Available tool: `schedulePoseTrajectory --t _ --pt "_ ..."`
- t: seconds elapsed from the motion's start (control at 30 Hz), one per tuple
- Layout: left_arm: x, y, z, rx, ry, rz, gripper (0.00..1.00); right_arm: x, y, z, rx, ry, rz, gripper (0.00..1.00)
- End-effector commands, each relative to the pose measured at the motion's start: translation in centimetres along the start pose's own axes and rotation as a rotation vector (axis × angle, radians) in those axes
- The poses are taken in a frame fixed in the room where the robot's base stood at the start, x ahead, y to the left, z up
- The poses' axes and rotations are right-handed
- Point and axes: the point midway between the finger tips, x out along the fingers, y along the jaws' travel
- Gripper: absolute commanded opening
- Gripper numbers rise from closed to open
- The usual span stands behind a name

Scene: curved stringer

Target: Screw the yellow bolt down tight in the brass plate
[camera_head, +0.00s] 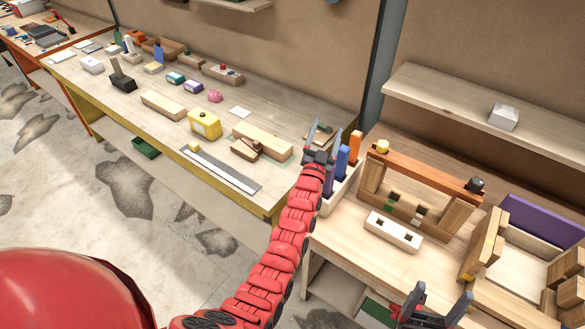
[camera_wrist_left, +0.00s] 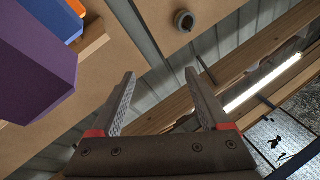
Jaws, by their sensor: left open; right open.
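A small yellow piece (camera_head: 382,146), which looks like the yellow bolt's head, stands at the left end of an orange-brown bar (camera_head: 425,170) on a wooden frame. I cannot tell whether that bar is the brass plate, or how deep the bolt sits. My left gripper (camera_head: 321,140) is open and empty, left of the frame beside the rack of coloured blocks. In the left wrist view its fingers (camera_wrist_left: 160,76) are apart with nothing between them. My right gripper (camera_head: 438,298) is open and empty, low at the front, below the frame.
A rack (camera_head: 340,185) holds blue (camera_head: 341,162), orange and purple (camera_wrist_left: 38,70) blocks close to my left gripper. A white block with dark holes (camera_head: 394,232) lies before the frame. A dark knob (camera_head: 475,185) sits at the bar's right end. A purple-backed box (camera_head: 540,222) stands right.

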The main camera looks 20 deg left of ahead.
Motion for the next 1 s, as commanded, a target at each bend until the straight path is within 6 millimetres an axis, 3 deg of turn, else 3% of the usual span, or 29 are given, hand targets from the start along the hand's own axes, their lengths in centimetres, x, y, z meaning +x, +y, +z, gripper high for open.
schedulePoseTrajectory --t 0.7,1.0 --pt "-13.6 -5.7 -5.3 -0.148 0.387 -0.175 0.79 -0.2 0.0 0.0 0.0 0.0 0.0 0.77" --pt "-16.9 -6.6 -6.8 -0.179 0.476 -0.193 0.79 -0.3 0.0 0.1 0.0 0.0 0.0 0.77"
